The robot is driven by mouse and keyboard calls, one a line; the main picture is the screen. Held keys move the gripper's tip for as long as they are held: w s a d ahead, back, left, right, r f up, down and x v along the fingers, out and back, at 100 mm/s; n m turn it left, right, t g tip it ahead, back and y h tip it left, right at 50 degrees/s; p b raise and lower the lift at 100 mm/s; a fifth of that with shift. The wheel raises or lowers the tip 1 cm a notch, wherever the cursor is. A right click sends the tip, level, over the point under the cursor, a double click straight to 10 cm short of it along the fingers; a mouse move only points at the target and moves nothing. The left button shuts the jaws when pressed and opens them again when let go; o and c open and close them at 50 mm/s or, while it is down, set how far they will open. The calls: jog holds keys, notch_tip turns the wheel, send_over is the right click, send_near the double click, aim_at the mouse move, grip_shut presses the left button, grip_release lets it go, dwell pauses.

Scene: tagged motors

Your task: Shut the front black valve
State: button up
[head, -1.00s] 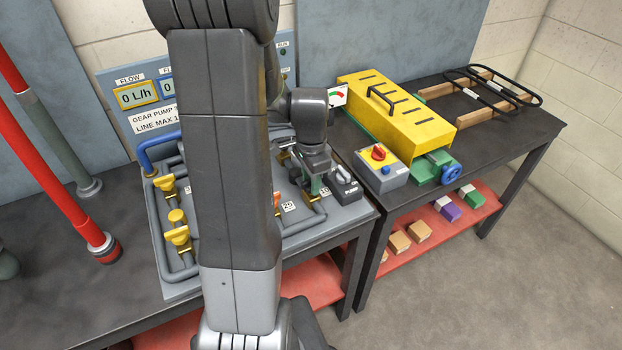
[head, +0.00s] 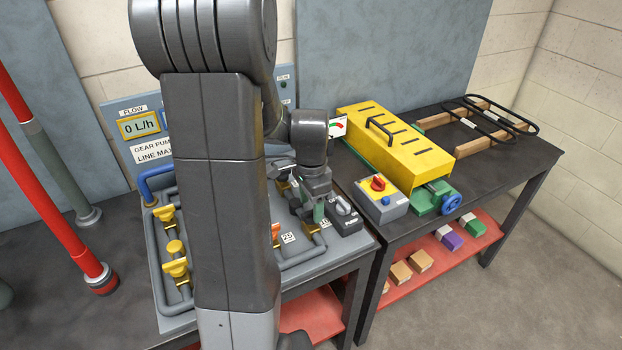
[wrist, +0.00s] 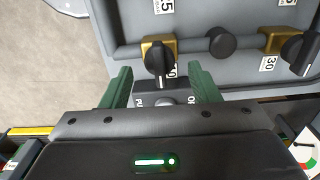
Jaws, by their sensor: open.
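The front black valve (wrist: 160,62) has a dark lever on a brass body, set in a grey pipe. In the wrist view its lever points down the picture, roughly across the pipe. My gripper (wrist: 160,74) is open, with its green fingers on either side of the lever in the picture; I cannot tell whether they reach its depth, and no contact shows. A second black valve (wrist: 302,50) is at the right, beside a 30 tag. In the head view my gripper (head: 315,208) is low over the panel's right part, and my arm hides much of the panel.
A black round knob (wrist: 221,42) sits on the pipe between the two valves. The pump switch box (head: 343,215) is close beside my gripper. Yellow valves (head: 175,268) are at the panel's left. A control box (head: 381,197) and yellow machine (head: 400,145) stand on the right bench.

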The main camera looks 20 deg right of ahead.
aim_at(311, 211)
notch_tip(311, 211, up, 11)
jog(key=shift+r, duration=0.2)
dwell(0.5)
notch_tip(311, 211, down, 14)
dwell(0.5)
jog(key=shift+r, duration=0.15)
